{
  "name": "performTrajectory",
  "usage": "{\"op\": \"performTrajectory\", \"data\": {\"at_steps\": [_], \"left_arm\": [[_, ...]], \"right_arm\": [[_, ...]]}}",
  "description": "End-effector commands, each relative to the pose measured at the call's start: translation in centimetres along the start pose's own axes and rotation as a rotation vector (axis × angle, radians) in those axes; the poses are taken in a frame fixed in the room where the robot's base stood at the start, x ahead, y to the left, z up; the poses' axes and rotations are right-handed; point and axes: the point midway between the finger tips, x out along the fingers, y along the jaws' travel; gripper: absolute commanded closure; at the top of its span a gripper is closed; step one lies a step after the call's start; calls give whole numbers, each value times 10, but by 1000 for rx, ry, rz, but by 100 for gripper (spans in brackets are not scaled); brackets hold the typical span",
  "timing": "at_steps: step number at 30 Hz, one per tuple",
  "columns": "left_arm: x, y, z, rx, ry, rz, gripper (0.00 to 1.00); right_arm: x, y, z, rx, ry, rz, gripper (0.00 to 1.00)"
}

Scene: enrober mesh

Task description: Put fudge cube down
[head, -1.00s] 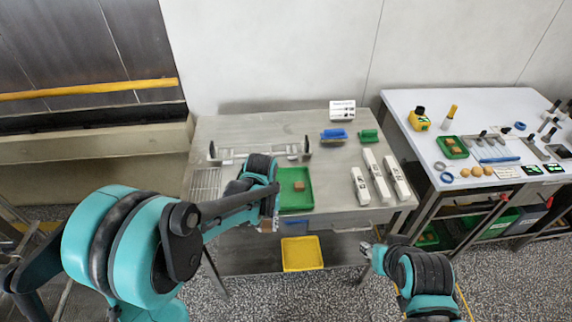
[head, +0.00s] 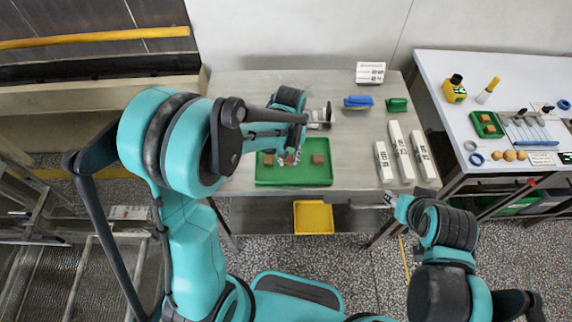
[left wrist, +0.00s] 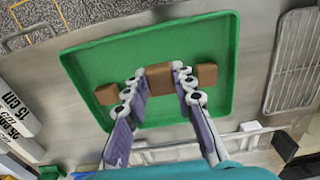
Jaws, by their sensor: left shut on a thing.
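A green tray (head: 293,181) lies on the steel table, and it fills much of the left wrist view (left wrist: 85,60). My left gripper (left wrist: 158,84) is shut on a brown fudge cube (left wrist: 160,77) over the tray. In the head view this gripper (head: 289,158) partly hides the held cube. Whether the cube touches the tray floor I cannot tell. A third cube (left wrist: 107,94) sits apart on the other side, at right in the head view (head: 318,158). My right gripper (head: 391,199) is beyond the table's front edge, its jaws unclear.
A blue block (head: 358,102) and a green block (head: 397,105) are behind. A wire rack (left wrist: 297,55) lies beside the tray. A yellow bin (head: 313,217) is below. A white table (head: 440,70) stands at right.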

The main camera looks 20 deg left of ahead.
Motion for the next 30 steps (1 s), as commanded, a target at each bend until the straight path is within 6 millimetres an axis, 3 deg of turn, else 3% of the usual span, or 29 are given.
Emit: {"op": "performTrajectory", "data": {"at_steps": [7, 14, 20, 21, 23, 30], "left_arm": [[14, -11, -6, 1, 0, 0, 91], [47, -10, -6, 2, 0, 0, 91], [47, -10, -6, 2, 0, 0, 91], [47, -10, -6, 2, 0, 0, 67], [47, -10, -6, 2, 0, 0, 54], [47, -10, -6, 2, 0, 0, 54]], "right_arm": [[4, 0, 3, 0, 0, 0, 60], [13, 0, 9, 0, 0, 0, 60], [12, 0, 8, 0, 0, 0, 60], [12, 0, 8, 0, 0, 0, 60], [12, 0, 8, 0, 0, 0, 60], [12, 0, 8, 0, 0, 0, 60]]}}
